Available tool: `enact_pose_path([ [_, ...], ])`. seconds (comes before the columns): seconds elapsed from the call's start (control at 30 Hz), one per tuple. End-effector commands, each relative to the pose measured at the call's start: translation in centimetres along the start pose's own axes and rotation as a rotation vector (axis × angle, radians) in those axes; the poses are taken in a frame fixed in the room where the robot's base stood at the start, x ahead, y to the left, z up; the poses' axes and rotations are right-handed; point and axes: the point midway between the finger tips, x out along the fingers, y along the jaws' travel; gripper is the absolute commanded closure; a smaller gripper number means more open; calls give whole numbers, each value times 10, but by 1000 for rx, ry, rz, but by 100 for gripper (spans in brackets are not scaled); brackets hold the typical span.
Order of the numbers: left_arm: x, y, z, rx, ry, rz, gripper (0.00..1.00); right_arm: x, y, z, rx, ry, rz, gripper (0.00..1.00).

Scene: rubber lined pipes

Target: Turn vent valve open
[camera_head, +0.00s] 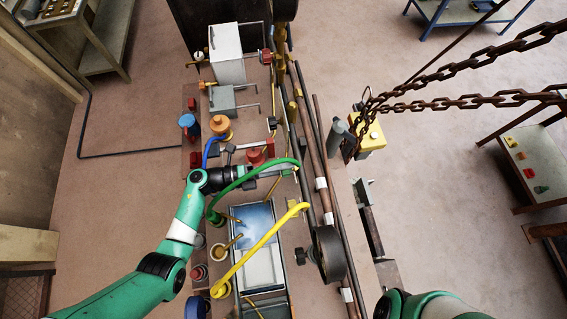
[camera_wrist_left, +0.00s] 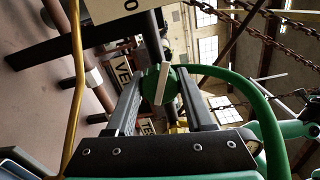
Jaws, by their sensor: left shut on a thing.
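The vent valve shows in the left wrist view as a round green body with a flat pale handle (camera_wrist_left: 162,84). It sits between the fingertips of my left gripper (camera_wrist_left: 160,77), which is shut on it. The handle stands slightly tilted from upright in that picture. A partly hidden label (camera_wrist_left: 121,77) beside it reads "VE". In the head view my left gripper (camera_head: 268,169) reaches in over the pipe bench, and the valve is too small and covered to make out. My right arm shows at the bottom right; its gripper is out of view.
A green hose (camera_head: 236,181) arches close by my left gripper, and a yellow hose (camera_head: 262,243) runs below it. A dark wheel (camera_head: 329,253) stands at the lower right. Rusty chains (camera_head: 470,101) hang at the right. A blue-lidded tray (camera_head: 259,217) lies below.

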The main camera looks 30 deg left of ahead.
Motion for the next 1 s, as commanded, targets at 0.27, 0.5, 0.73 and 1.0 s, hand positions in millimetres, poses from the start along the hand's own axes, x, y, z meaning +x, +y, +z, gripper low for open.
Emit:
enact_pose_path([
  [0.27, 0, -2, 0, -228, 0, 0, 100, 12, 0, -11, 0, 0, 0, 50],
  [0.5, 0, -1, 0, -357, 0, -1, 100, 16, 0, -15, 0, 0, 0, 50],
  [0.73, 0, 0, 0, -411, 0, -1, 100, 18, 0, -16, 0, 0, 0, 50],
  [1.0, 0, 0, 0, -423, 0, -1, 100, 18, 0, -16, 0, 0, 0, 50],
])
